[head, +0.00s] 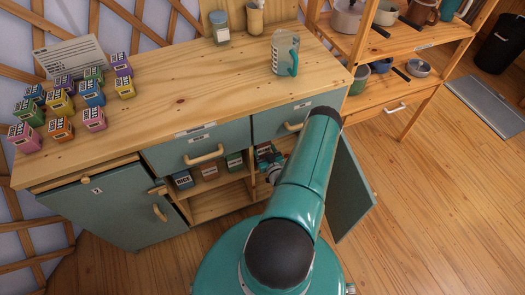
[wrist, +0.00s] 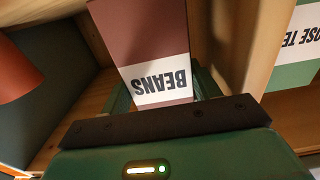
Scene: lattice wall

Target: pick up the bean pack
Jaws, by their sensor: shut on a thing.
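The bean pack (wrist: 155,75) is a maroon box with a white band reading BEANS, upside down in the wrist view. My gripper (wrist: 163,92) is shut on it, with green fingers partly showing on either side of its lower part. In the head view my gripper (head: 272,166) reaches into the open cupboard at its right end, beside a small reddish pack (head: 264,149). My arm hides part of that spot. Whether the pack touches the shelf cannot be told.
A blue RICE pack (head: 182,180), a brownish pack (head: 209,171) and a green pack (head: 234,161) stand on the cupboard shelf. An open door (head: 352,190) hangs right of my arm. A green-and-white pack (wrist: 297,55) is close right in the wrist view.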

